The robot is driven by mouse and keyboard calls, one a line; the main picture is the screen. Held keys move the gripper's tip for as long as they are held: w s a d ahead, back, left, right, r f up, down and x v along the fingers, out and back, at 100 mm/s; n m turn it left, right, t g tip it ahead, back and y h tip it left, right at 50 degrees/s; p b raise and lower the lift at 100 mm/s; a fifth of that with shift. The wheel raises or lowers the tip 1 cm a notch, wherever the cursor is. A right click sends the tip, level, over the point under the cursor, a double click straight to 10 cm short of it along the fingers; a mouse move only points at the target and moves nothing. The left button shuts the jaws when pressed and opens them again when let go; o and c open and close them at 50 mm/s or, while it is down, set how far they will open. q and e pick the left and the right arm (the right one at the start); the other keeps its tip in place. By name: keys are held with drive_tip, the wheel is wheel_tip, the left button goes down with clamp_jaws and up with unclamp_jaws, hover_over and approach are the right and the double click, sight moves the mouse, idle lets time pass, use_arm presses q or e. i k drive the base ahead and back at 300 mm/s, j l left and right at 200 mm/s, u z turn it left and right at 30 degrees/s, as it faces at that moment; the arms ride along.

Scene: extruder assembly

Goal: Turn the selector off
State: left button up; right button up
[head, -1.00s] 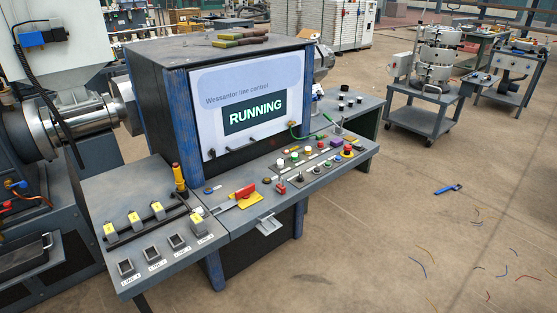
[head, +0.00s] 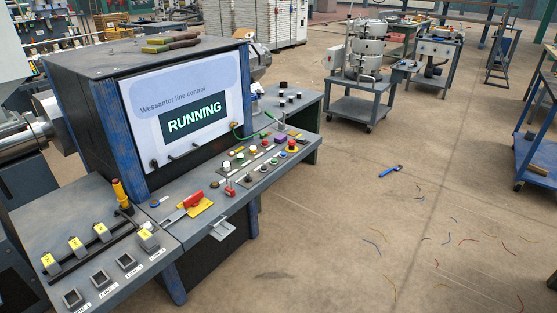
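The control console (head: 188,160) stands at left centre, with a sloped desk of controls below its screen (head: 190,112). The screen reads "Wessantor line control" and "RUNNING". A red handle (head: 194,198) lies over a yellow plate on the desk. A small red-handled control (head: 230,189) is to its right. Several coloured buttons and knobs (head: 250,162) run up the desk to a red mushroom button (head: 291,145). I cannot tell which control is the selector or how it is set. Neither of my grippers is in view.
A side desk (head: 100,245) with yellow-labelled blocks and an upright yellow-orange handle (head: 122,193) joins the console at left. Wheeled carts (head: 358,100) stand behind. A blue tool (head: 390,171) and scattered wires lie on the floor at right, which is otherwise open.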

sight(248, 179)
drive_tip(key=i+l, duration=0.15)
drive_tip(key=i, duration=0.45)
drive_tip(key=i+l+u, duration=0.1)
drive_tip(key=i+u, duration=0.3)
drive_tip(key=i+l+u, duration=0.35)
drive_tip(key=k+j, duration=0.05)
drive_tip(key=j, duration=0.05)
